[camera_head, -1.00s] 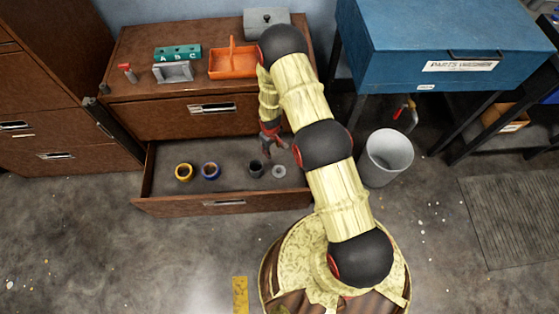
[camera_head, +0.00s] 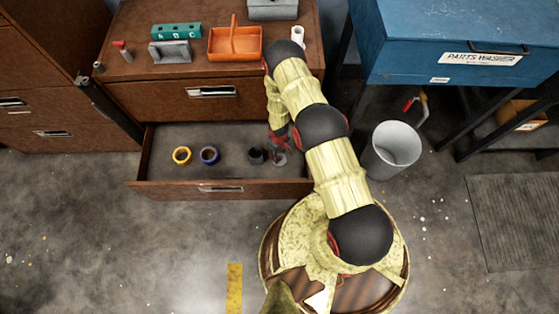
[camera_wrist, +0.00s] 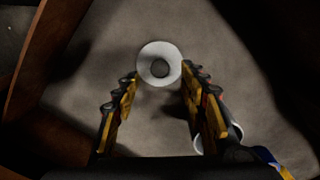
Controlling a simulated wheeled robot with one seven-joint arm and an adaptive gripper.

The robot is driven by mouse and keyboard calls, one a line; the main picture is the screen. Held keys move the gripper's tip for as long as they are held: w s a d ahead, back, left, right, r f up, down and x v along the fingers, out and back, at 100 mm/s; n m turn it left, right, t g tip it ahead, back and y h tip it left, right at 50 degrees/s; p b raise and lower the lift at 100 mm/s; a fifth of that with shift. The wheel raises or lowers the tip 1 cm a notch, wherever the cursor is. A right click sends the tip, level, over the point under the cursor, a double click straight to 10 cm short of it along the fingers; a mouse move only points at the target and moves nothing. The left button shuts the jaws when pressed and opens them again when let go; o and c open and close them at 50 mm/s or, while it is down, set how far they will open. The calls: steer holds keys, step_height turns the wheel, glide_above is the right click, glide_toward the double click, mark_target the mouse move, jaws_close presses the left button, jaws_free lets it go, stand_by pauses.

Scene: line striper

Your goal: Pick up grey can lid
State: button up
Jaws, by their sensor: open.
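The grey can lid (camera_head: 281,159), a small pale disc with a darker round centre, lies on the floor of the open drawer (camera_head: 222,190). In the wrist view the lid (camera_wrist: 147,53) is just beyond the fingertips, near the middle line between them. My gripper (camera_head: 279,143) is over the right part of the drawer, pointing down close to the lid. In the wrist view my gripper (camera_wrist: 160,80) is open, with one finger on each side and nothing between them. Whether the fingers touch the lid cannot be told.
A dark cup (camera_head: 256,155) stands just left of the lid. The drawer walls surround this space. A bin (camera_head: 396,150) stands on the floor to the right. An orange caddy (camera_head: 235,44) sits on the cabinet top.

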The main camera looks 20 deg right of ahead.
mark_target(279, 157)
step_height(279, 157, down, 3)
steer(key=shift+s+f+b, duration=0.15)
steer(key=shift+f+b, duration=0.05)
steer(key=shift+b, duration=0.55)
steer(key=shift+c, duration=0.9)
jaws_close()
